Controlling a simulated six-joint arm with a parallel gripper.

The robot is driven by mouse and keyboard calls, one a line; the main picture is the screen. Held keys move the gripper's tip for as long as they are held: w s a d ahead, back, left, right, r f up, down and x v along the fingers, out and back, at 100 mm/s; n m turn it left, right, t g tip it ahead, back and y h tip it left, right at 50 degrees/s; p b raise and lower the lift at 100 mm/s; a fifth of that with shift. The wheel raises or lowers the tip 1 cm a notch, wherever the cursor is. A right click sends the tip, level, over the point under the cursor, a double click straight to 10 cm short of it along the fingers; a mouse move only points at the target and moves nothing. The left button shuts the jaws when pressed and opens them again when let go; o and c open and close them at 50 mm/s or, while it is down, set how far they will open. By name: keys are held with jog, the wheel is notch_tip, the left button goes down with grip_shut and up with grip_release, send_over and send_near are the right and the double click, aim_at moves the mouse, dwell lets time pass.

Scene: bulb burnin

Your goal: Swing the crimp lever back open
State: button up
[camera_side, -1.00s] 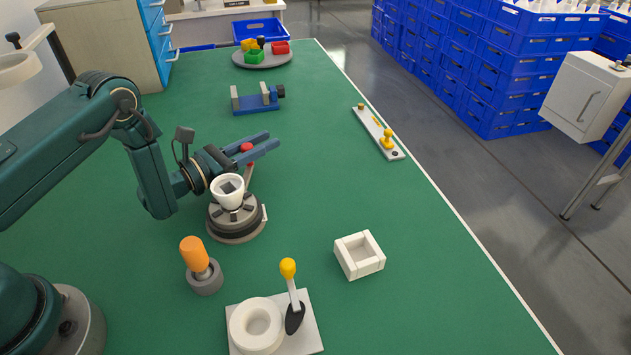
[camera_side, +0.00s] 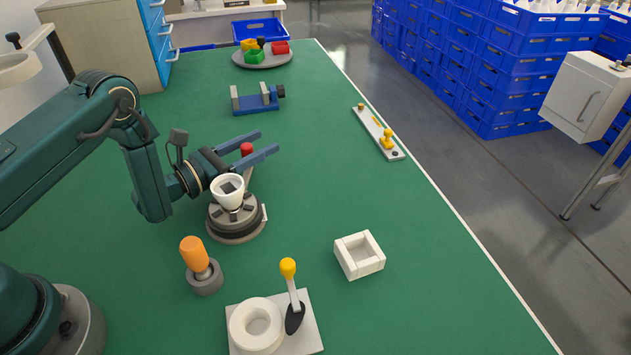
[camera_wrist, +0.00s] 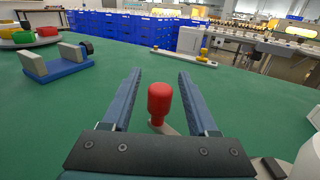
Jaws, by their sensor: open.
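A lever with a red knob (camera_side: 246,149) stands upright at the back of a round grey and black fixture (camera_side: 237,222), which I take for the crimp lever. A white cup-shaped part (camera_side: 228,188) sits on the fixture's top. My gripper (camera_side: 268,143) is level, with its two blue fingers open on either side of the red knob. In the wrist view, the red knob (camera_wrist: 160,102) stands between the fingers of my gripper (camera_wrist: 160,72), with a visible gap on both sides. The fixture is mostly out of the wrist view.
An orange-handled tool (camera_side: 195,255) stands in a grey holder. Nearby are a white plate (camera_side: 310,332) with a ring and yellow-knobbed lever, and a white square box (camera_side: 344,267). A blue clamp (camera_side: 257,104) stands farther back. The mat right of my gripper is clear.

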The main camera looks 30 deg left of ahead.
aim_at(242, 152)
jog(key=shift+v, duration=2.1)
